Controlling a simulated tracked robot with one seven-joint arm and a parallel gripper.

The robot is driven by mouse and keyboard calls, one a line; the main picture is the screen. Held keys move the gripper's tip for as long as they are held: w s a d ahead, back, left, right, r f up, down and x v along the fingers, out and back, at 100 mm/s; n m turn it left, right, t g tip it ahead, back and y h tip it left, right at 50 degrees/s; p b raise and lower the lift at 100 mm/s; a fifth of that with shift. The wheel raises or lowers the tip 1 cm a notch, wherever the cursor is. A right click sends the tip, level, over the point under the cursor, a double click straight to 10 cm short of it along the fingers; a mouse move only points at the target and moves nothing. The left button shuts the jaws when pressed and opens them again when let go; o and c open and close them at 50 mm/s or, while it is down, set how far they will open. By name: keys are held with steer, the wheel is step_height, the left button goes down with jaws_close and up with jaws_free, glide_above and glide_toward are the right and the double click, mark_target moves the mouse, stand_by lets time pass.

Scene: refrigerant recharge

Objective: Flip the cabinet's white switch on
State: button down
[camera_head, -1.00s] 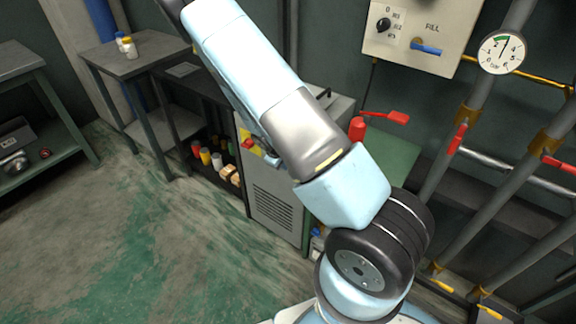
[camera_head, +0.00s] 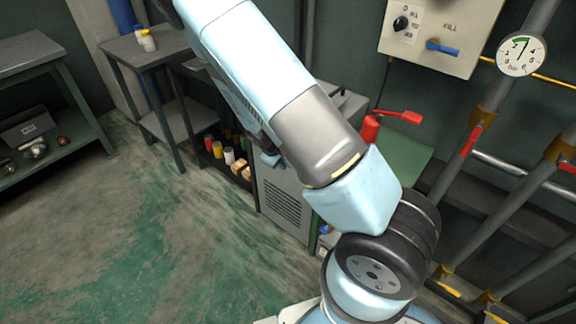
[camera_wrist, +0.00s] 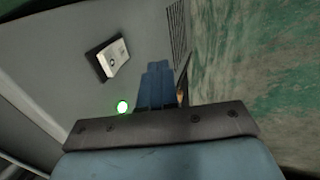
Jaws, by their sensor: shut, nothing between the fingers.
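The cabinet (camera_head: 284,203) is a grey box with a vent grille, standing behind my arm in the head view. In the wrist view its grey face (camera_wrist: 140,35) carries a white switch (camera_wrist: 113,57) on a dark base, with a small dark mark on it. Its on or off position cannot be told. My gripper (camera_wrist: 157,68) shows blue fingers pressed together, empty, to the right of the switch and apart from it in the picture. In the head view my arm covers the switch and most of the gripper.
A bright round light with a green rim (camera_wrist: 122,106) sits left of my fingers. A red valve handle (camera_head: 398,117) stands beside the cabinet top. Pipes with a gauge (camera_head: 521,55) are at the right. Small coloured containers (camera_head: 217,149) fill a low shelf. Open floor (camera_head: 130,235) lies left.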

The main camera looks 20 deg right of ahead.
steer(key=v, duration=0.4)
steer(key=shift+s+a+r, duration=0.25)
steer(key=shift+s+a, duration=0.1)
steer(key=shift+a, duration=0.1)
steer(key=s+d+r+m+t+y, duration=0.1)
steer(key=s+d+r+m+y, duration=0.15)
steer(key=r, duration=1.05)
steer(key=s+d+r+m+y, duration=0.15)
steer(key=s+r, duration=0.25)
steer(key=r, duration=1)
steer(key=s+d+r+m+t, duration=0.1)
steer(key=s+r+m+t, duration=0.1)
steer(key=s+r, duration=1.3)
steer(key=s, duration=0.2)
steer(key=shift+s+d+m, duration=0.3)
steer(key=shift+s, duration=0.1)
